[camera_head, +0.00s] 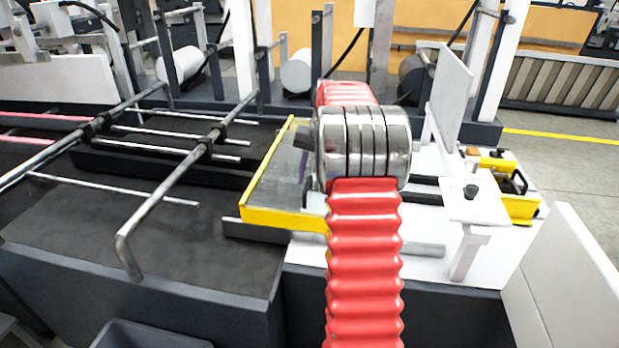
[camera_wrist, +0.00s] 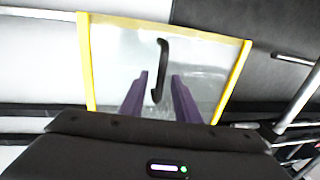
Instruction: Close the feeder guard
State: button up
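The feeder guard is a clear panel with a yellow frame. In the head view its yellow edge (camera_head: 270,215) shows left of my arm, and the panel looks low and nearly flat over the machine bed; my arm hides its right part. In the wrist view the guard's clear pane (camera_wrist: 120,60) has yellow strips at both sides and a black bar handle (camera_wrist: 163,55) in the middle. My gripper (camera_wrist: 159,76) has two purple fingers standing apart, with the handle's lower end showing between them. I cannot tell whether they touch it. The head view mostly hides the gripper.
Metal rods (camera_head: 180,195) cross the dark bed at left. A yellow block with a black handle (camera_head: 520,205), a black knob on a white bracket (camera_head: 475,205) and an upright white plate (camera_head: 449,95) stand at right. White rollers (camera_head: 298,72) stand behind.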

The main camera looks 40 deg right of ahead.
jog(key=shift+c, duration=0.5)
grip_shut()
jog(key=shift+a, duration=0.1)
jog(key=shift+s, duration=0.1)
